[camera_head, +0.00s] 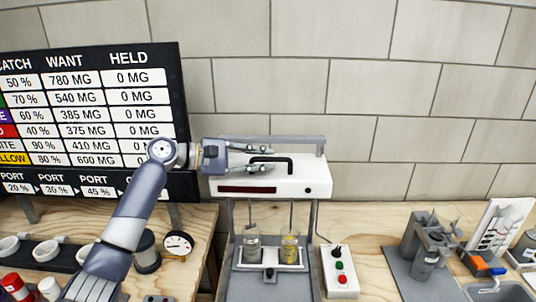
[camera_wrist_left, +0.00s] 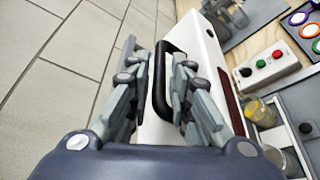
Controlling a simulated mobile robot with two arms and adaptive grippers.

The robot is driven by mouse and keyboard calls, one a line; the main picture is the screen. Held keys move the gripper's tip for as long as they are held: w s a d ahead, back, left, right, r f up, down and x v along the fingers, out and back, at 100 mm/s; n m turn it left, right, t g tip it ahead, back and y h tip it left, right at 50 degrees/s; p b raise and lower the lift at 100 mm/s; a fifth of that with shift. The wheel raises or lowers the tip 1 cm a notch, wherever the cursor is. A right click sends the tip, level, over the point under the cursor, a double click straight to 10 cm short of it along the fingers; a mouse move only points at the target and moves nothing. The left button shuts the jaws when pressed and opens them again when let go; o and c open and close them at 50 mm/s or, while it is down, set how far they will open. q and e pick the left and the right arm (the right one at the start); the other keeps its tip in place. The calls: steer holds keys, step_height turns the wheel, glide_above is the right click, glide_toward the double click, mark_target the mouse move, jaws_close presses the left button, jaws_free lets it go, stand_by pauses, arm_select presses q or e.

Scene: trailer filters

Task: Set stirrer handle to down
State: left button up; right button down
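The stirrer has a white head (camera_head: 300,187) on a grey frame, with two stirring rods reaching down into two jars. A black U-shaped handle (camera_head: 285,160) stands on the head; it also shows in the left wrist view (camera_wrist_left: 159,95). The head is raised above the jars. My left gripper (camera_head: 272,158) is at the handle, its fingers on either side of the bar. In the left wrist view the fingers (camera_wrist_left: 160,62) are apart, with narrow gaps to the bar. Firm contact is not visible. My right gripper is not in view.
One jar (camera_head: 252,248) looks clear, the other yellow (camera_head: 290,248). A white button box (camera_head: 340,272) stands right of the stirrer. A sign board (camera_head: 90,110) is behind at left. A dial (camera_head: 178,244) and grey equipment (camera_head: 430,240) stand on the wooden tables.

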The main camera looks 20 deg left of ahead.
arm_select(q)
steer(key=shift+w+d, duration=0.35)
steer(key=shift+d, duration=0.1)
steer(key=shift+w+d+f, duration=0.15)
steer(key=shift+d+f, duration=0.05)
steer(key=shift+d, duration=0.05)
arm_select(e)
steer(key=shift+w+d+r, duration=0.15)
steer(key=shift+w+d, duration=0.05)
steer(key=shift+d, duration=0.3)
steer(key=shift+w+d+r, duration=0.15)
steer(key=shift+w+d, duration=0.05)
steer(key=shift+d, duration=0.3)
arm_select(q)
steer(key=shift+c, duration=0.2)
